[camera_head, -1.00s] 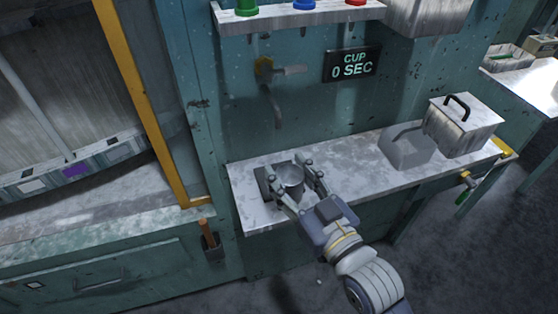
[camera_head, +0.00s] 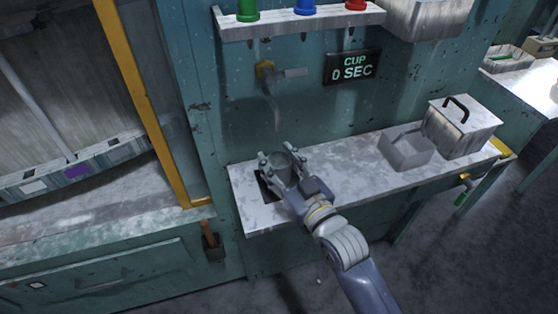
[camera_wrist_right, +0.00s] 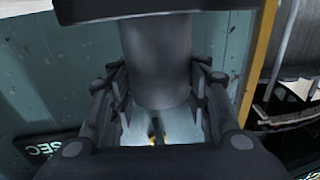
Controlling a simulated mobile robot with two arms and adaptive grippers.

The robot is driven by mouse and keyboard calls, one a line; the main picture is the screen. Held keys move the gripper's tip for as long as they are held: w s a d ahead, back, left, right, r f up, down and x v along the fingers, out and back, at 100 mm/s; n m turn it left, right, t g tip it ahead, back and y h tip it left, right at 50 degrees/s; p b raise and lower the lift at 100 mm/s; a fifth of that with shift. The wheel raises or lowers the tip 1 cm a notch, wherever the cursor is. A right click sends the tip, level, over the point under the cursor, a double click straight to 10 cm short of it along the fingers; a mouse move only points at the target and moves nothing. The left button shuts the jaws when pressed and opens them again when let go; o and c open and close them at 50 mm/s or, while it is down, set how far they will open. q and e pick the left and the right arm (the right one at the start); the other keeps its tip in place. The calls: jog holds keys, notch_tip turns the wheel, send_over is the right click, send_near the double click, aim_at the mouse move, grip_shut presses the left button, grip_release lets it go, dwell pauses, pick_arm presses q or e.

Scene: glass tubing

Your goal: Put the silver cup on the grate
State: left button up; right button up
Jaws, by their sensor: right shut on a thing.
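The silver cup (camera_head: 284,159) is in my right gripper (camera_head: 279,163), whose fingers are shut on its two sides. The cup looks upright and appears to be held above the metal counter. It also fills the upper middle of the right wrist view (camera_wrist_right: 157,62), between the fingers. The grate (camera_head: 264,188) is a dark square patch in the left end of the counter, below and partly behind the gripper, and most of it is hidden. My left gripper is not in view.
A tap with a spout (camera_head: 275,108) is on the wall above the cup. An open grey box (camera_head: 406,150) and a handled metal box (camera_head: 462,126) stand right. The middle counter is clear.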

jog(key=shift+f, duration=0.1)
jog(key=o, duration=1.1)
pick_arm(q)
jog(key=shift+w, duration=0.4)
pick_arm(e)
jog(key=shift+s+d, duration=0.1)
jog(key=shift+s, duration=0.05)
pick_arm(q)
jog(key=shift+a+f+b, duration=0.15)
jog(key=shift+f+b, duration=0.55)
pick_arm(e)
jog(key=v, duration=1.1)
jog(key=shift+s+d, duration=0.15)
jog(key=shift+s, duration=0.2)
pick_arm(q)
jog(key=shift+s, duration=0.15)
